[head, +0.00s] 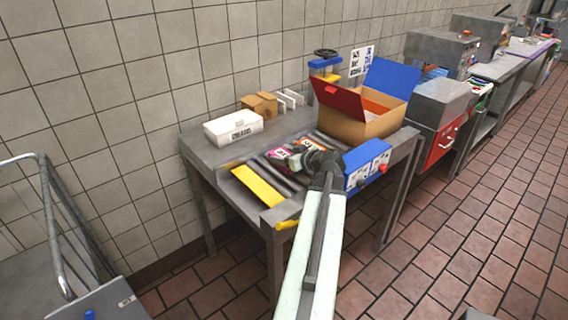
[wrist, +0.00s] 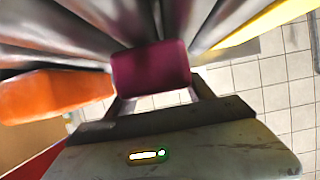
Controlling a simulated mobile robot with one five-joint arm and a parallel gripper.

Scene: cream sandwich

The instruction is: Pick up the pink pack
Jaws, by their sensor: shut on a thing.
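The pink pack (wrist: 150,68) shows dark magenta in the wrist view, between the two fingers of my gripper (wrist: 158,100). The gripper is shut on it. In the head view the pink pack (head: 275,154) is a small pink patch at the end of my arm, over the roller conveyor. My gripper (head: 285,158) partly hides it there. I cannot tell whether the pack is touching the rollers or lifted clear.
An orange pack (wrist: 48,94) lies beside the pink one on the rollers; it also shows in the head view (head: 313,144). An open cardboard box (head: 365,124) stands behind right, a white box (head: 233,129) behind left. A blue control box (head: 367,165) is right of my arm.

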